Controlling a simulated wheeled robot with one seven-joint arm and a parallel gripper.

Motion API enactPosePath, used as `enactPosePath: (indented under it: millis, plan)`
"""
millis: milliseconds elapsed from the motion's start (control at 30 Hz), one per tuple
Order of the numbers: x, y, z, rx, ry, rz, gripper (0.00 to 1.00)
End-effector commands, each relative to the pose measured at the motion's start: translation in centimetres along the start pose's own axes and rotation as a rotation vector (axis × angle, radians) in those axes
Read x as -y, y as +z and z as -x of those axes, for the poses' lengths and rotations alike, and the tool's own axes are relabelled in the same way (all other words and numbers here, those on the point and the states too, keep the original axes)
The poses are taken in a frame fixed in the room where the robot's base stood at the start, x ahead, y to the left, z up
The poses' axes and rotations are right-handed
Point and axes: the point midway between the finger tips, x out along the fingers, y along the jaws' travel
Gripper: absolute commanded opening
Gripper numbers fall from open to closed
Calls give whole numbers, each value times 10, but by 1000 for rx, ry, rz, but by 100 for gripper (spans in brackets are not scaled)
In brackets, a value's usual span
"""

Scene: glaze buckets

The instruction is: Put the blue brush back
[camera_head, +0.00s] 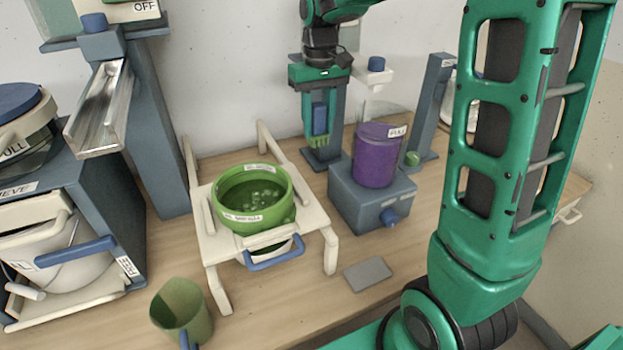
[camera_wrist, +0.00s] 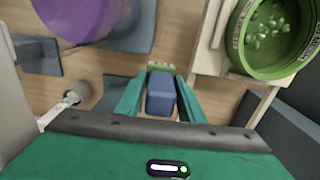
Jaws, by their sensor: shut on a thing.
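The blue brush (camera_head: 319,117) is upright in my gripper (camera_head: 319,104), its green bristles pointing down. In the wrist view the brush (camera_wrist: 161,92) sits between the two green fingers of my gripper (camera_wrist: 160,103), which are shut on its blue handle. It is in front of a blue-grey post with a flat base (camera_head: 325,158). I cannot tell whether the bristles touch anything.
A purple bucket (camera_head: 376,158) stands on a blue-grey box to the right of the brush. A green bucket (camera_head: 282,203) with lumps inside sits in a white stand (camera_head: 220,262) to the left. An olive jug (camera_head: 182,312) and a grey slab (camera_head: 367,274) are nearer the front.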

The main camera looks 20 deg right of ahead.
Motion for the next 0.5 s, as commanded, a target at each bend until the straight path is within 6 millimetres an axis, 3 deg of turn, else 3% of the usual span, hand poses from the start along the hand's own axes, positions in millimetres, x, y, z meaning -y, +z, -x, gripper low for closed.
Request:
enactPosePath:
  millis: [67,500]
  plan:
    - [0,-12,-1,0,0,1,5]
    - [1,-10,-78,4,0,2,5]
